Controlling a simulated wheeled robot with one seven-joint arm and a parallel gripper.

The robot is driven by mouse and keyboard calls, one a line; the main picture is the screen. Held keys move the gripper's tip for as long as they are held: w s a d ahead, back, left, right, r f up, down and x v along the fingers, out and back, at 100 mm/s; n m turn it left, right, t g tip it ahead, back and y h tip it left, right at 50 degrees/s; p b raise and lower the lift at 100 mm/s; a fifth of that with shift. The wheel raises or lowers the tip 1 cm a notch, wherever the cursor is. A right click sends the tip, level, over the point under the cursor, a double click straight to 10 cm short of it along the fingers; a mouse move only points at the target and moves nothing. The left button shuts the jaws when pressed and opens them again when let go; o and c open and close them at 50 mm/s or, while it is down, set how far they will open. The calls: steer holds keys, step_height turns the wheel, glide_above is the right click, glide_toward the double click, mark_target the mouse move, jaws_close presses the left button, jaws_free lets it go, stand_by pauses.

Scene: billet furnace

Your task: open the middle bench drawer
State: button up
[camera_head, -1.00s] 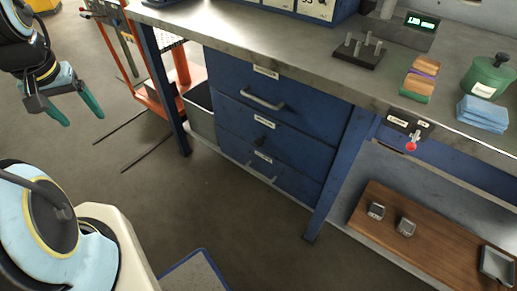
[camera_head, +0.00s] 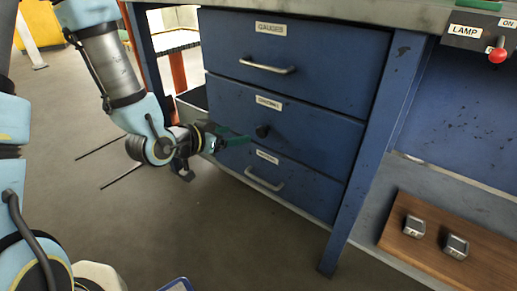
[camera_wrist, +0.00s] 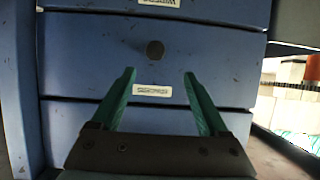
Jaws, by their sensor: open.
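The middle drawer (camera_head: 300,132) of the blue bench is shut flush between two others. It has a small white label (camera_head: 269,103) and a dark round knob (camera_head: 262,131), not a bar handle. My gripper (camera_head: 237,141) is in front of its left part, fingers pointing at the drawers. In the wrist view, which is upside down, my gripper (camera_wrist: 160,74) is open with its two green fingers spread and nothing between them. The knob (camera_wrist: 155,49) shows beyond the fingertips, roughly centred between them, and looks apart from them.
The top drawer (camera_head: 320,60), labelled GAUGES, and the bottom drawer (camera_head: 290,187) have bar handles and are shut. A blue bench leg (camera_head: 360,190) stands right of them. A wooden board (camera_head: 480,255) with metal blocks lies on the lower shelf.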

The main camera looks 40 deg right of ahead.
mark_target(260, 132)
steer(key=b+x, duration=0.1)
steer(key=x, duration=0.6)
steer(key=s+b+x, duration=0.1)
steer(key=x, duration=0.3)
steer(key=shift+d+r+b, duration=0.1)
steer(key=shift+d+b, duration=0.2)
jaws_close()
stand_by(1.0)
